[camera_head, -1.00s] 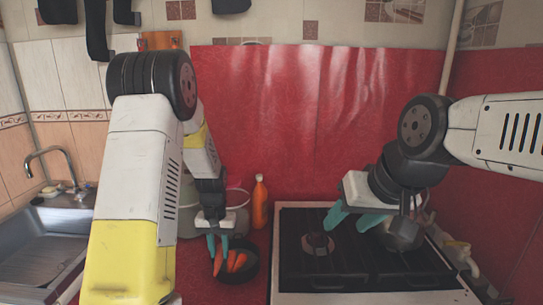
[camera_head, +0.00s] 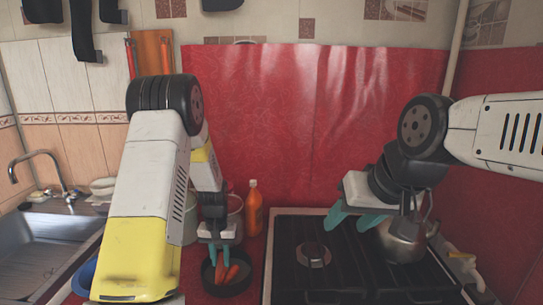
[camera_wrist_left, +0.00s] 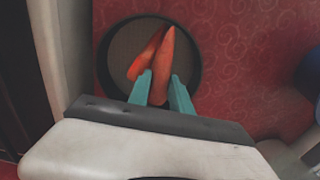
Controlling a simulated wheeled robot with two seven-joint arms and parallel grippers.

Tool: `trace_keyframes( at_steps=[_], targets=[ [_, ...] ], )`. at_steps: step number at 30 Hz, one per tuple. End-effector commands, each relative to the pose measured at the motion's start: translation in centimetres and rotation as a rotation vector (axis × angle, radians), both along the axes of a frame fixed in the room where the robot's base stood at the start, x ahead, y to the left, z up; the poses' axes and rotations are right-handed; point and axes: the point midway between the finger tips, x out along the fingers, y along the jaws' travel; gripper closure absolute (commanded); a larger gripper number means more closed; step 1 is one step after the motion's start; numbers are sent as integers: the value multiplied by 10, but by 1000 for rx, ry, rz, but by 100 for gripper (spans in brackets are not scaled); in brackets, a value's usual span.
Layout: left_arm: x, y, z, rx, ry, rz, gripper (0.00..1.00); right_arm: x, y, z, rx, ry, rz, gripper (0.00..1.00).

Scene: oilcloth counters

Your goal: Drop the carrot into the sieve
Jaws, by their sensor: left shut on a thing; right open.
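A dark round sieve (camera_head: 243,287) with a mesh floor sits on the red counter; the left wrist view shows its black rim (camera_wrist_left: 196,75). My left gripper (camera_head: 220,249), with teal fingers in the left wrist view (camera_wrist_left: 161,94), is shut on an orange carrot (camera_wrist_left: 165,62) over the sieve. A second orange carrot shape (camera_wrist_left: 145,62) lies beside it, within the sieve's outline. I cannot tell whether the held carrot touches the sieve floor. My right gripper (camera_head: 354,220) is open and empty above the stove.
A black stove (camera_head: 330,280) with a metal kettle (camera_head: 404,240) stands on the right. An orange bottle (camera_head: 253,208) and a pale pot (camera_head: 236,213) stand behind the sieve. A sink (camera_head: 40,245) and a blue bowl (camera_head: 84,278) are on the left.

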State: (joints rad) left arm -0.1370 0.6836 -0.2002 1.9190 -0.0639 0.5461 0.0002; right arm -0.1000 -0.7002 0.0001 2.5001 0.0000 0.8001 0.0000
Motion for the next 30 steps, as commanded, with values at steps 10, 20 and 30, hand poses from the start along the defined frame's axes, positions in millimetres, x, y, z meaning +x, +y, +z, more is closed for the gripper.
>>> trace_keyframes(
  at_steps=[10,20,30],
  targets=[
    [0,0,0,0,0,1,49,0,0,0,0,0,0,49],
    [1,0,19,0,-4,1,49,0,0,0,0,0,0,49],
    [1,0,71,0,-3,0,49,0,0,0,0,0,0,49]
  ],
)
